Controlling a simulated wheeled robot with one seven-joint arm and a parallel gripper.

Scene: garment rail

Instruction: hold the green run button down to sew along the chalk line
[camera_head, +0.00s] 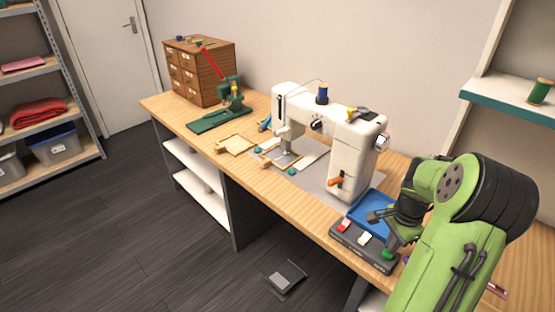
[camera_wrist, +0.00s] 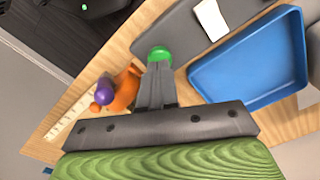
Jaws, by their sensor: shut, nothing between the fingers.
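The green run button (camera_head: 388,254) sits at the near right end of a dark control box (camera_head: 350,237), beside a white button and a red one. My gripper (camera_head: 388,246) is shut and empty, with its tips right at the green button. In the wrist view my closed fingertips (camera_wrist: 157,68) reach the edge of the green button (camera_wrist: 159,54). I cannot tell whether it is pressed down. The white sewing machine (camera_head: 352,132) stands behind the box, with pale fabric (camera_head: 308,157) under its needle area. The chalk line is too small to make out.
A blue tray (camera_head: 372,210) lies beside the control box, close to my gripper; it also shows in the wrist view (camera_wrist: 250,98). An orange object (camera_wrist: 126,88) and a purple one lie near my fingers. A green press (camera_head: 228,100) and wooden drawers (camera_head: 190,75) stand at the far end.

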